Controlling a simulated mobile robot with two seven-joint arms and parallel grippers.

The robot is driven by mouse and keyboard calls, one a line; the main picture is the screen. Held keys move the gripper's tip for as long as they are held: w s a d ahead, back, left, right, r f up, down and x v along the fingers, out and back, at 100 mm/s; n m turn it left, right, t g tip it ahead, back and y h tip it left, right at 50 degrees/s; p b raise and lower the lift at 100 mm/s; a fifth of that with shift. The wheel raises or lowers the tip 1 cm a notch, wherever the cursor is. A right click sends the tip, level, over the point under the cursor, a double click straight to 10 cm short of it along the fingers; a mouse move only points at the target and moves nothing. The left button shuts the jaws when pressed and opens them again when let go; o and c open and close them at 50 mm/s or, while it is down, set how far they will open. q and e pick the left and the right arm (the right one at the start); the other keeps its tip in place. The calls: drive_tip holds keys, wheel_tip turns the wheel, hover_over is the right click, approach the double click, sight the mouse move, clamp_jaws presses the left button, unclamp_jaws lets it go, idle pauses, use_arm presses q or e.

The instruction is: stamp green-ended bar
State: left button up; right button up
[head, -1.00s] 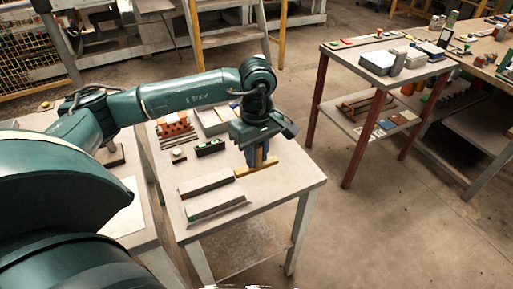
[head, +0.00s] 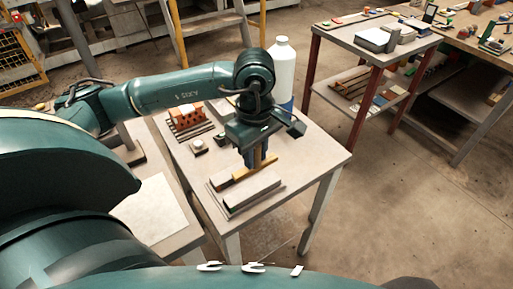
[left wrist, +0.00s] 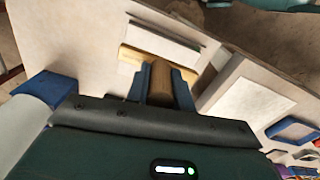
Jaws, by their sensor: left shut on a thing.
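My left gripper (head: 257,158) is shut on the upright wooden handle of a T-shaped tool. Its wooden handle (left wrist: 160,78) stands between the blue fingers in the left wrist view. The tool's wooden crosspiece (head: 240,174) lies just behind and along the grey bars (head: 256,190) near the front of the table. A pale bar (left wrist: 165,36) shows just beyond the crosspiece in the wrist view. I cannot tell whether the tool touches a bar. My right gripper is not in view.
An orange hollow brick (head: 188,119) and a small block with a round white top (head: 198,146) stand at the table's left. A white bottle (head: 283,72) stands behind my gripper. A side table (head: 350,38) stands at the back right, with open floor between.

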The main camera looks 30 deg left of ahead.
sight(253, 172)
use_arm(q)
drive_tip(key=shift+s+a, duration=0.2)
drive_tip(key=shift+s, duration=0.2)
drive_tip(key=shift+f+b, duration=0.65)
drive_tip(key=shift+f, duration=0.55)
drive_tip(key=shift+f+b, duration=0.8)
drive_tip(key=shift+f, duration=1)
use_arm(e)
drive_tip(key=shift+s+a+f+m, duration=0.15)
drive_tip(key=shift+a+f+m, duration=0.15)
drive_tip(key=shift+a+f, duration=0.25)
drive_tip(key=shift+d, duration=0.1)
use_arm(q)
drive_tip(key=shift+f+b, duration=0.25)
drive_tip(key=shift+b, duration=0.05)
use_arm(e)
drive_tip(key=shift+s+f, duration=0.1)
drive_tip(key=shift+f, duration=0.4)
use_arm(q)
drive_tip(key=shift+f+b, duration=0.25)
drive_tip(key=shift+b, duration=0.05)
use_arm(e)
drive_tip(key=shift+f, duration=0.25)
use_arm(q)
drive_tip(key=shift+s+f+b, duration=0.1)
drive_tip(key=shift+f+b, duration=0.05)
drive_tip(key=shift+b, duration=0.2)
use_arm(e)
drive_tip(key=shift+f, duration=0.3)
